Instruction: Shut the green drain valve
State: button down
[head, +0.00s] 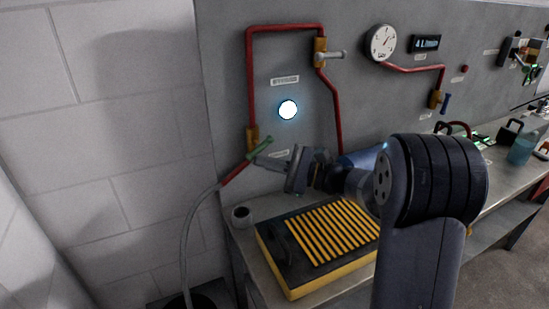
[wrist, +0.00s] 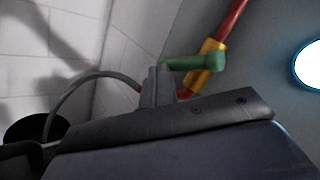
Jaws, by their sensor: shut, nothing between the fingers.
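The green drain valve handle (head: 260,148) sits on a brass valve body (head: 252,137) at the lower end of the red pipe on the left of the grey panel. It slants up to the right in the head view. In the wrist view the green handle (wrist: 197,62) lies across the brass body (wrist: 208,55). My gripper (head: 258,163) is shut and empty, with its fingertips close beside the handle. In the wrist view the fingers (wrist: 158,82) reach up to the handle's left end. I cannot tell whether they touch it.
A clear hose (head: 186,235) runs from the valve down to a dark bucket (head: 193,301). Another valve with a grey handle (head: 334,55) and a gauge (head: 383,42) are higher on the panel.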

jog(key=shift+a+m+t+y+b, duration=0.2)
jog(key=shift+m+t+y+b, duration=0.15)
jog(key=shift+m+y, duration=0.3)
jog(key=shift+s, duration=0.1)
jog(key=shift+a+b, duration=0.15)
jog(key=shift+b, duration=0.2)
dwell(1.6)
